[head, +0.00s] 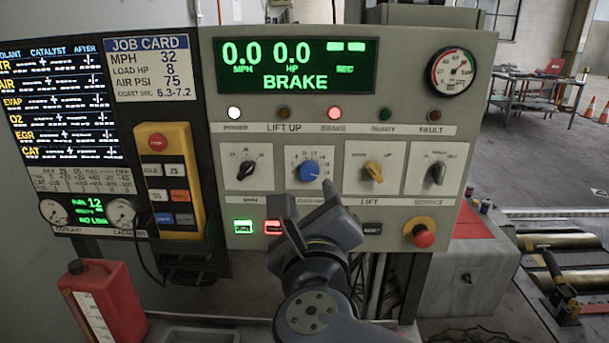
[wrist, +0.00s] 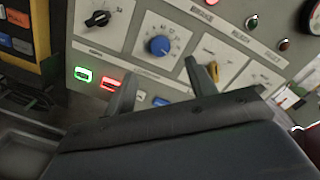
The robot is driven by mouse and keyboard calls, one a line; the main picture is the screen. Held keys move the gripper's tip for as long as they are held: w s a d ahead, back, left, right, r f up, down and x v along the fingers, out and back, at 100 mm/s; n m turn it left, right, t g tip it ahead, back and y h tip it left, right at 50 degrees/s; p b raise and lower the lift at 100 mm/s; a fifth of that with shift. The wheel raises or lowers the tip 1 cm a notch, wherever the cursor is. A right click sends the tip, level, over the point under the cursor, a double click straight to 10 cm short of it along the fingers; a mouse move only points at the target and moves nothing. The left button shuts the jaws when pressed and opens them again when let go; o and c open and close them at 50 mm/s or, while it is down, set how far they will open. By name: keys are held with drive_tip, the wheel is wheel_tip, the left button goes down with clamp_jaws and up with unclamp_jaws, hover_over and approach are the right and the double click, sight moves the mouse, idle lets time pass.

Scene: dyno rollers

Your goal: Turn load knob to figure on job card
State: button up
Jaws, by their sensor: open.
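The blue load knob (head: 309,171) sits on a white plate on the grey control panel, above my gripper. It also shows in the wrist view (wrist: 159,46), ahead of and between the two fingers. My gripper (head: 306,212) is open and empty, apart from the knob and below it; its fingers also show in the wrist view (wrist: 163,88). The knob's exact pointer reading is too small to tell. The job card (head: 150,68) at upper left reads MPH 32, LOAD HP 8, AIR PSI 75. The green display (head: 295,66) reads 0.0 MPH, 0.0 HP and BRAKE.
A black knob (head: 246,170) is left of the blue knob; a yellow lift knob (head: 373,172) and another black knob (head: 438,173) are right. A red stop button (head: 424,238) protrudes at lower right. A yellow pendant (head: 170,182) and red jug (head: 102,302) are left.

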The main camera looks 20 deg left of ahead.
sight(308, 172)
drive_tip(key=x, duration=1)
drive_tip(key=c, duration=1)
drive_tip(key=shift+o, duration=0.2)
